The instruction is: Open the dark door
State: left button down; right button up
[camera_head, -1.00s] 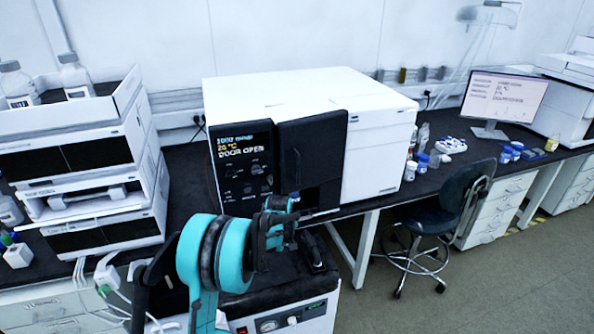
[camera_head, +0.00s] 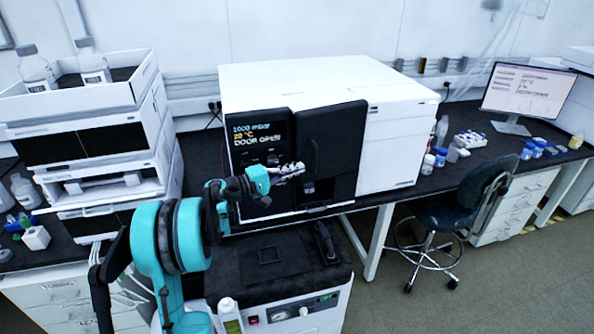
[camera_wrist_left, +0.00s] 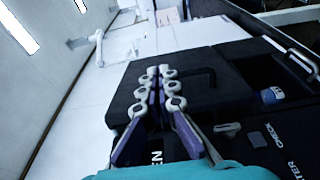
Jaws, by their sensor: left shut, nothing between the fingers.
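The dark door (camera_head: 338,132) is on the front of the large white instrument (camera_head: 300,85), right of its display panel, which reads DOOR OPEN. A dark recess with a blue-capped item (camera_head: 308,187) shows below the door. A dark handle loop shows on the door in the left wrist view (camera_wrist_left: 211,78). My left gripper (camera_head: 297,168) is shut and empty, in front of the door's lower left part beside the handle. Its closed fingertips also show in the left wrist view (camera_wrist_left: 162,72), close to the handle; I cannot tell whether they touch. My right gripper is not in view.
A black-topped unit (camera_head: 225,262) with a dark handle (camera_head: 325,243) stands below the instrument. White stacked modules (camera_head: 100,140) stand at left. A chair (camera_head: 470,200), small bottles and a monitor (camera_head: 528,92) are at right. Floor between unit and chair is clear.

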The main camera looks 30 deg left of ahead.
pick_arm(q)
jog(key=b+x, duration=0.1)
jog(key=x, duration=0.6)
jog(key=shift+w+b, duration=0.15)
jog(key=shift+b, duration=0.15)
jog(key=shift+d, duration=0.3)
jog(key=shift+f, duration=0.1)
dwell(1.4)
